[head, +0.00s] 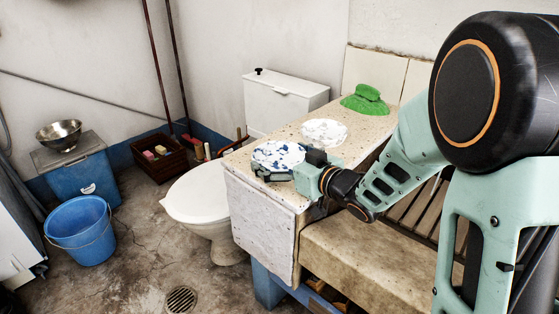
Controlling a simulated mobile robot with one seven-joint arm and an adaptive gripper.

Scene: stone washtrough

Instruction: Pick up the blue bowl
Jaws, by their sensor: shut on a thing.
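The blue bowl (277,153), white with blue blotches, is at the left end of the speckled stone counter (352,133). My gripper (290,167) reaches in from the right and is shut on the bowl's near right side. The fingers and my wrist hide part of that rim. The bowl looks roughly level; I cannot tell whether it rests on the stone or is just above it.
A whitish dish (323,131) and a green brush (366,99) are further back on the counter. A toilet (199,193) stands left of the counter. A blue bucket (81,232), a metal bowl (59,134) and a dark crate (158,158) are further left.

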